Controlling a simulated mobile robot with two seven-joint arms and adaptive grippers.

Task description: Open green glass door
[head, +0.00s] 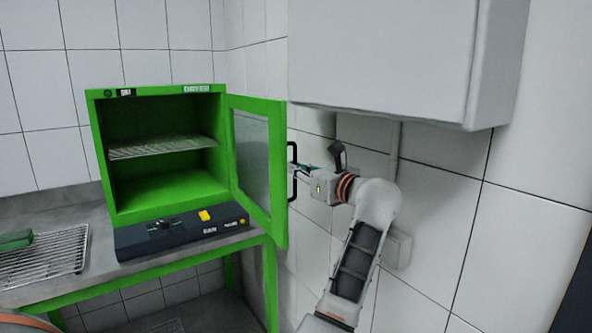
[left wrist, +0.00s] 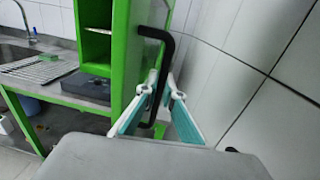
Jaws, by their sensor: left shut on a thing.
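The green glass door (head: 256,160) stands wide open, swung out to the right of the green cabinet (head: 170,207). The cabinet's inside shows, with a wire shelf (head: 163,147) and nothing on it. The door's black handle (head: 291,148) is on the side facing the wall. My left gripper (head: 297,170) is at the handle and shut on it. In the left wrist view the fingers (left wrist: 160,98) are on either side of the black handle (left wrist: 167,52), and the green door shows edge-on. My right gripper is not in view.
The cabinet stands on a dark control base (head: 180,233) on a grey bench with a green frame (head: 271,285). A wire rack (head: 45,255) lies at the left. A white wall box (head: 385,55) hangs above my left arm. The tiled wall is close behind the arm.

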